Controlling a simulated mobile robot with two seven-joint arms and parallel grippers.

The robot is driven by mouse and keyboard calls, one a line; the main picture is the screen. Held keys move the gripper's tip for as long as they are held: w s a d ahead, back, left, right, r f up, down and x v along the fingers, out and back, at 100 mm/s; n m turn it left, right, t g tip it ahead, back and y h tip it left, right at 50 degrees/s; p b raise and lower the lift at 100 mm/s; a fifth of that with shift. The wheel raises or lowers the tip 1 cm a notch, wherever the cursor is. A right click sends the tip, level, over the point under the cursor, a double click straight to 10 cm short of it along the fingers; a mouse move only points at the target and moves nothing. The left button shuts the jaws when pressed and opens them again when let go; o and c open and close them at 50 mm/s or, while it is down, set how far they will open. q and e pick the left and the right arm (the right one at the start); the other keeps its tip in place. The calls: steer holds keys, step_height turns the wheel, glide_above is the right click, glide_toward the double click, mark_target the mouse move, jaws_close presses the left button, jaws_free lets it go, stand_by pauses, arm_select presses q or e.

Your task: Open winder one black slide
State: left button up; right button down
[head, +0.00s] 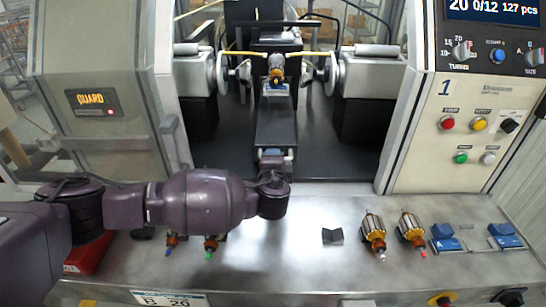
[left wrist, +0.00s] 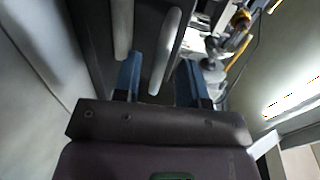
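Winder one's black slide (head: 276,122) runs forward from the middle of the machine, below an orange armature (head: 277,75) held between the two round flyers. My left gripper (head: 274,158) is at the front end of the slide, its arm reaching in from the left. In the left wrist view the two blue fingers of my left gripper (left wrist: 160,82) are apart, with a light grey bar (left wrist: 166,52) between and just beyond them. I cannot tell whether the fingers touch it. My right gripper is in neither view.
Two armatures (head: 373,232) and blue blocks (head: 445,237) rest on the metal bench's right side. A small black block (head: 333,236) lies near the middle. More armatures (head: 211,243) are partly under my left arm. The guard (head: 95,100) stands left, the control panel (head: 470,130) right.

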arm_select(q)
steer(key=shift+x, duration=1)
jaws_close()
